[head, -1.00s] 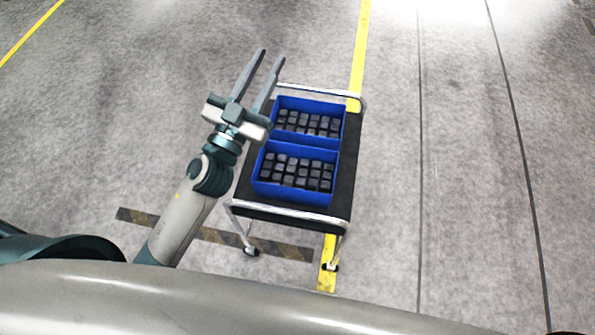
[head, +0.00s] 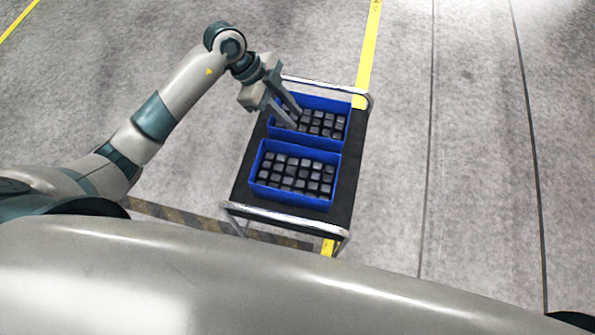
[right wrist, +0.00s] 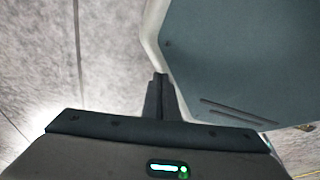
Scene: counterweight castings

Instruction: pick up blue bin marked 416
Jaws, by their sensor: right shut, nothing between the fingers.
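Two blue bins full of dark grey castings stand one behind the other on a black cart. The far blue bin (head: 328,101) is partly hidden by my left gripper. The near blue bin (head: 290,199) is in full view. No number can be read on either, so I cannot tell which is 416. My left gripper (head: 298,122) is over the left part of the far bin, fingers apart and pointing down to the right, with nothing seen between them. Whether it touches the bin is unclear. My right gripper (right wrist: 160,78) shows in the right wrist view, fingers together and empty.
The cart (head: 349,165) has a black top and chrome rails (head: 285,218) at its near and far ends. Yellow floor tape (head: 368,55) runs behind it, and a striped strip lies at its near left. The grey floor to the right is clear.

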